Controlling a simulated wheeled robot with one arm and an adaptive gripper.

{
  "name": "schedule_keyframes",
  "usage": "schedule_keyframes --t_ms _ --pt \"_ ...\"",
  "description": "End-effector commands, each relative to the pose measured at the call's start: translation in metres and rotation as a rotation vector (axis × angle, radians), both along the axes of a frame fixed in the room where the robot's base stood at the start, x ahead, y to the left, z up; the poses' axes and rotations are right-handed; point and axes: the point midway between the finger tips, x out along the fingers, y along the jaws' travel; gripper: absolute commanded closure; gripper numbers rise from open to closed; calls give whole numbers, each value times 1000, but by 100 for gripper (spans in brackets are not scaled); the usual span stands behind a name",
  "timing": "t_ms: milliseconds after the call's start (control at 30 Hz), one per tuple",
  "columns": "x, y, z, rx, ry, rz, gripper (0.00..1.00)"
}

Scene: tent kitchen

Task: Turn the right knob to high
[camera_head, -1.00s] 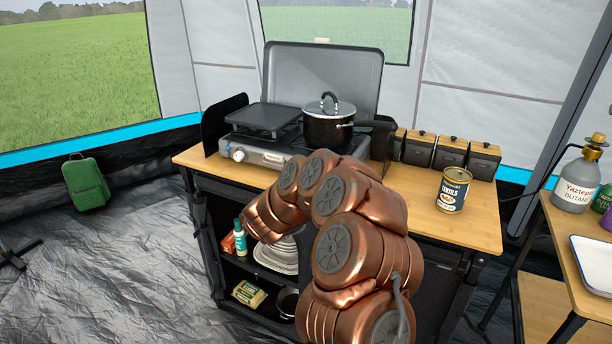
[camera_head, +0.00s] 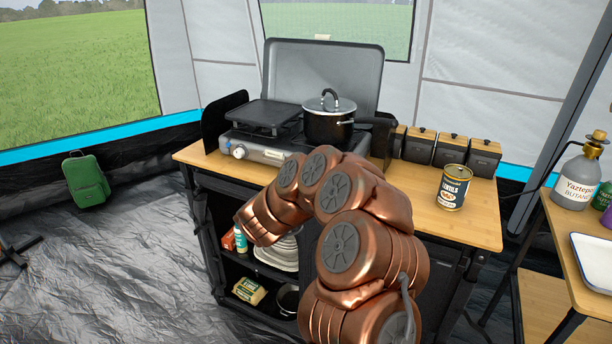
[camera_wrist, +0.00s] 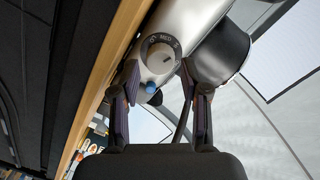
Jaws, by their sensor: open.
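The camping stove (camera_head: 268,150) stands on the wooden counter with its lid raised. A pale knob (camera_head: 239,152) shows at the left of its front. The right part of the front is hidden behind my arm in the head view. The wrist view shows a knob with a round marked dial (camera_wrist: 160,57) on the silver stove front, and a blue part (camera_wrist: 151,88) below it. "MED" seems to be printed on the dial. My gripper (camera_wrist: 158,74) is open, with its fingers on either side of the knob in the picture. I cannot tell whether they touch it.
A lentils can (camera_head: 453,188) and several canisters (camera_head: 452,151) stand on the counter (camera_head: 395,190) to the right.

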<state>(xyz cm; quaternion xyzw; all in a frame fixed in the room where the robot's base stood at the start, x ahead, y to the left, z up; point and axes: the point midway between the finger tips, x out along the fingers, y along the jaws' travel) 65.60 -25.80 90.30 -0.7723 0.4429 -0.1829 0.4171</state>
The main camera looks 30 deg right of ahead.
Motion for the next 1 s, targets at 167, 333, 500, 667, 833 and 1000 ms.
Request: schedule_keyframes --t_ms 167,333,500,667,833,1000 --pt "-18 32 3 1 0 6 55" --pt "-35 56 6 2 0 4 55" --pt "-47 73 7 0 0 1 55" --pt "-51 80 8 1 1 2 55" --pt "-52 80 8 -1 1 0 55" --pt "-52 80 8 -1 1 -1 55"
